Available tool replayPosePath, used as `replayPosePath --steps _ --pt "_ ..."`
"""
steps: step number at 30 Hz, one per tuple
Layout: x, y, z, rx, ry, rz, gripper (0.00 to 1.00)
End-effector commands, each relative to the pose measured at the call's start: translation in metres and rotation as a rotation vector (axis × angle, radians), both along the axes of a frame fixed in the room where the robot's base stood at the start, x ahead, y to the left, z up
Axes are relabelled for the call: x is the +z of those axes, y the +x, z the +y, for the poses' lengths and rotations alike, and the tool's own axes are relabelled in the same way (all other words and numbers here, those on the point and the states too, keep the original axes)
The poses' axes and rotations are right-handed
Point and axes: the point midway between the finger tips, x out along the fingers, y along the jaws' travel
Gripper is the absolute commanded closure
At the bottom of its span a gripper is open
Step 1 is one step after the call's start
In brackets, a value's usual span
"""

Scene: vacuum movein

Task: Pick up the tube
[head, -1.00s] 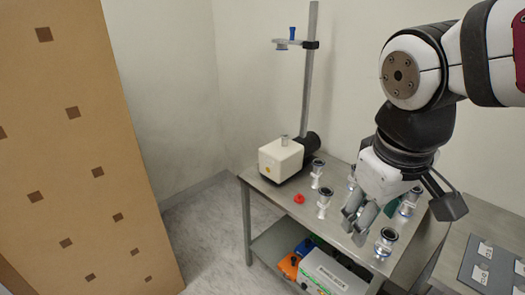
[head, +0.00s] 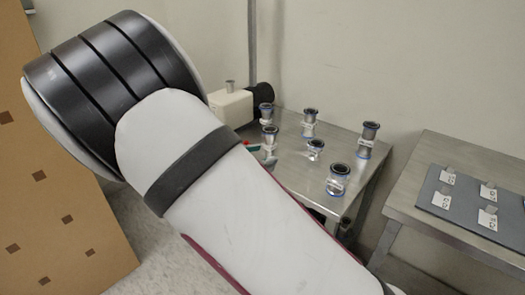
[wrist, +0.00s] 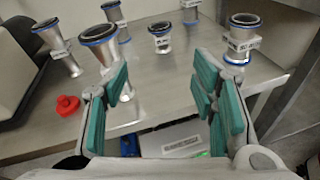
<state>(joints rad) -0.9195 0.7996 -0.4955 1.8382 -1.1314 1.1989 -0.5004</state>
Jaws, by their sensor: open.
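Several metal tubes with dark rims, blue bands and white labels stand on the steel table (head: 295,160). One tube (wrist: 101,45) is partly hidden behind the left finger in the wrist view. Another tube (wrist: 240,40) stands beyond the right finger, a short one (wrist: 160,38) is between them farther back, and one (wrist: 57,47) leans in the picture at far left. In the head view, tubes (head: 338,180) and (head: 369,138) stand toward the right. My gripper (wrist: 161,82) is open and empty over the table's edge; my arm hides most of it in the head view.
A red piece (wrist: 67,105) lies on the table at left. A white pump body (head: 232,106) with a dark motor stands at the back by a pole. A second table at right bears a grey mat (head: 460,208) with small labelled parts. Boxes sit on the lower shelf.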

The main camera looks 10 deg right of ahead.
Motion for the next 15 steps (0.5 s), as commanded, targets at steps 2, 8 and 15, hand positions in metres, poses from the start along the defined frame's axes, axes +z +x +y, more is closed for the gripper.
replayPosePath --steps 2,8,15 --pt "-0.024 0.015 0.023 0.078 -0.101 0.02 0.47" --pt "-0.042 0.033 0.055 0.184 -0.238 0.04 0.47" --pt "-0.045 0.051 0.034 0.195 -0.258 0.043 0.47"
